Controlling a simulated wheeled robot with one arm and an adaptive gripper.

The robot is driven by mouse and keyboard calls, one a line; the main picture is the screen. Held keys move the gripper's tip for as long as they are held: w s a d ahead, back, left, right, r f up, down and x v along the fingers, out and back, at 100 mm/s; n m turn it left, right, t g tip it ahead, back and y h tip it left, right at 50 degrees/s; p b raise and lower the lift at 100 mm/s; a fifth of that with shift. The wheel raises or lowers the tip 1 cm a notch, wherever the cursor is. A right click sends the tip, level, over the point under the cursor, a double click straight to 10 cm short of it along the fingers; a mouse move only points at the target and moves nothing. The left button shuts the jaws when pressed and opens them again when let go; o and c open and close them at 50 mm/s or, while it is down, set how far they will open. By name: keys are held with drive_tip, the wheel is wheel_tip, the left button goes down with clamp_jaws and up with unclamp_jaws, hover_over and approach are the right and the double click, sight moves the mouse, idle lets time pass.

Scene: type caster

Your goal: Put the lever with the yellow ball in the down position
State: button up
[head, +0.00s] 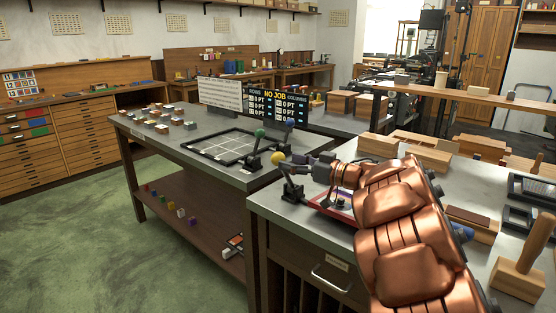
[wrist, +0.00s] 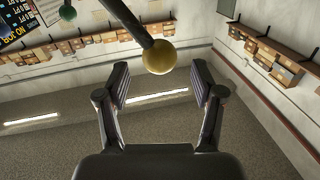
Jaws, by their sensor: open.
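The yellow ball (head: 277,158) tops a dark lever (head: 287,176) on a base at the left corner of the near grey bench. The lever leans up and to the left. My gripper (head: 301,160) is just right of the ball. In the wrist view my gripper (wrist: 160,82) is open and empty, its two dark fingers spread. The yellow ball (wrist: 159,57) shows in line with the gap between the fingertips, and the rod (wrist: 130,20) runs from it to the top edge. I cannot tell whether a finger touches the ball.
Levers with a green ball (head: 259,133) and a blue ball (head: 290,123) stand on the bench behind. A black frame (head: 222,148) lies there, below a "NO JOB" sign (head: 276,98). Wooden blocks (head: 430,157) and a red-edged tray (head: 333,206) are on the near bench. Green floor is free at left.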

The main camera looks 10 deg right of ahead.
sight(278, 159)
drive_tip(key=shift+x, duration=2.35)
drive_tip(key=shift+c, duration=0.4)
clamp_jaws()
